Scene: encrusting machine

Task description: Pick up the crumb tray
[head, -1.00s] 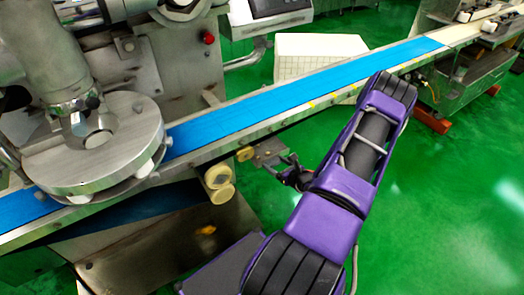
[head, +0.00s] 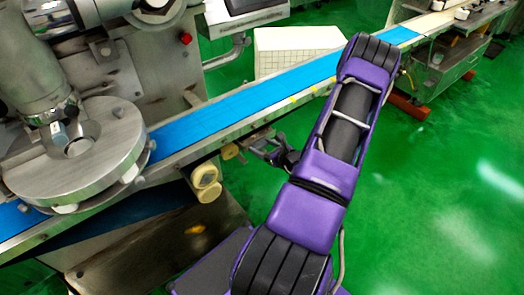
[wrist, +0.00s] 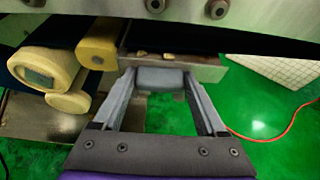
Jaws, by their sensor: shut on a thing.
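The crumb tray (wrist: 205,68) is a shallow metal tray under the conveyor's edge, with a few tan crumbs on it in the wrist view. In the head view the tray (head: 258,141) is small and partly hidden by the conveyor. My gripper (wrist: 159,77) points at the tray's near side. Its two fingers stand on either side of a grey block, which looks like the tray's handle, and are shut on it. In the head view my gripper (head: 278,155) is dark and small beside the tray, beneath the belt's edge.
The blue conveyor belt (head: 240,98) runs diagonally above the tray. Cream rollers (wrist: 43,68) sit close to its left. The encrusting machine (head: 75,155) stands at left, a white gridded box (head: 290,50) behind the belt. Green floor (head: 430,190) is open at right.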

